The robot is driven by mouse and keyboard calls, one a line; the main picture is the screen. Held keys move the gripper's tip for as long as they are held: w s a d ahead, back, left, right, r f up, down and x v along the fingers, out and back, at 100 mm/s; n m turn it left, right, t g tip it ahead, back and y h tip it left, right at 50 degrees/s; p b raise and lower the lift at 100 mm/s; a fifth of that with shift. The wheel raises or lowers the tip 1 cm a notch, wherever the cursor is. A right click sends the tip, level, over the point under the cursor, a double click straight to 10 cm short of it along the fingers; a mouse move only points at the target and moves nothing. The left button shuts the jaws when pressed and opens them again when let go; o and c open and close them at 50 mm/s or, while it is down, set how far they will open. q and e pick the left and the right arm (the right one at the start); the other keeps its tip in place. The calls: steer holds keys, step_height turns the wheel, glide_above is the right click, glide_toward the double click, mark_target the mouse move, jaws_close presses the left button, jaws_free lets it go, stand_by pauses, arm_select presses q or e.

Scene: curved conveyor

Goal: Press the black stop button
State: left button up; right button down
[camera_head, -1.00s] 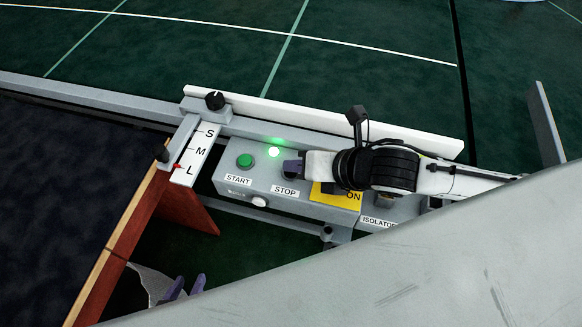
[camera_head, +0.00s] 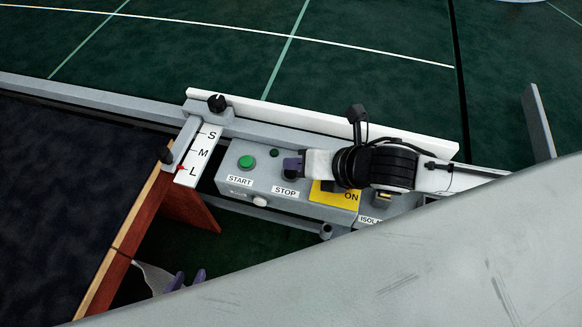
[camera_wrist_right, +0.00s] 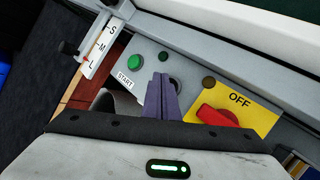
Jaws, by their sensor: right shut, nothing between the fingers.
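The black stop button (camera_head: 290,176) is on the grey control box (camera_head: 232,182), above the STOP label. It is mostly hidden under my right gripper (camera_head: 293,164), whose purple fingers are shut, empty and at the button. In the right wrist view the shut fingers (camera_wrist_right: 161,97) partly cover the dark button (camera_wrist_right: 177,84); how far it is pressed cannot be seen. The indicator lamp (camera_head: 274,153) is dark. My left gripper (camera_head: 187,280) shows only its two purple fingertips, apart, at the lower left.
The green start button (camera_head: 247,162) is left of the stop button. A yellow isolator plate (camera_head: 343,199) with a red handle (camera_wrist_right: 215,116) is to the right. An S-M-L scale (camera_head: 199,157) and a wooden-edged conveyor (camera_head: 125,245) are at the left. A white rail (camera_head: 320,121) runs behind the box.

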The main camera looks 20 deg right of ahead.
step_height(320, 180, up, 4)
steer(key=p, duration=0.4)
steer(key=shift+r+p, duration=0.15)
steer(key=shift+p, duration=0.15)
steer(key=shift+r+p, duration=0.35)
steer(key=shift+r, duration=0.05)
